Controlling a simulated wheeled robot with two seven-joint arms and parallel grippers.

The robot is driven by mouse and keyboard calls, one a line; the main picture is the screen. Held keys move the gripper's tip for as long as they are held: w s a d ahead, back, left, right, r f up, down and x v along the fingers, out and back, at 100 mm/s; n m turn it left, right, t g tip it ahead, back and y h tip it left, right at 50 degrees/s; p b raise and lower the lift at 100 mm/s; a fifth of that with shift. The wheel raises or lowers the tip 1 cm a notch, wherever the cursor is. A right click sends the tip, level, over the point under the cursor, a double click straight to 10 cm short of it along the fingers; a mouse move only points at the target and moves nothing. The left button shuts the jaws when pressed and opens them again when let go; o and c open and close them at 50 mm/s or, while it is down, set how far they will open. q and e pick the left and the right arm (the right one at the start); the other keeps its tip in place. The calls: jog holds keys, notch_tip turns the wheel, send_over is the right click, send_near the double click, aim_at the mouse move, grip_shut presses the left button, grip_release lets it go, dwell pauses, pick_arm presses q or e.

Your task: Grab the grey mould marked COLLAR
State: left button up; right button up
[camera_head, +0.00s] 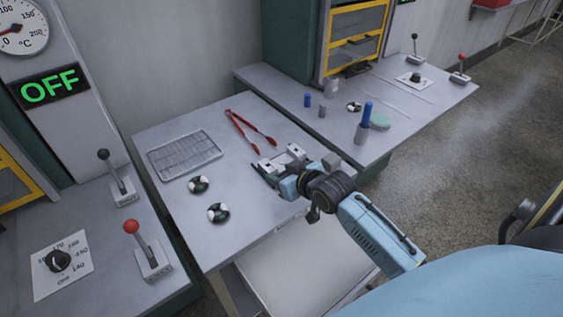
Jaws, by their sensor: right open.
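No COLLAR marking is legible in the head view, so I cannot tell which grey piece is the named mould. On the right-hand bench, a short grey cylinder (322,111) stands near a small blue cylinder (307,100). A larger grey piece (332,88) stands behind them. My right gripper (279,164) is open above the right part of the middle table, apart from these pieces. My left gripper is out of view.
The middle table (240,232) holds a wire rack (184,154), red tongs (250,132) and two black-and-white round pieces (199,184) (218,213). Levers (148,250) stand at the left. The table's front middle is clear.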

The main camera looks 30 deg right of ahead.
aim_at(265, 165)
jog(key=shift+w+f, duration=0.4)
jog(key=shift+w, duration=0.2)
jog(key=shift+w+f, duration=0.15)
jog(key=shift+w, duration=0.2)
jog(key=shift+x, duration=0.95)
jog(key=b+x, duration=0.1)
jog(key=x, duration=0.1)
jog(key=shift+w+d, duration=0.15)
jog(key=shift+w, duration=0.2)
jog(key=shift+w+f, duration=0.15)
jog(key=shift+w, duration=0.25)
grip_shut()
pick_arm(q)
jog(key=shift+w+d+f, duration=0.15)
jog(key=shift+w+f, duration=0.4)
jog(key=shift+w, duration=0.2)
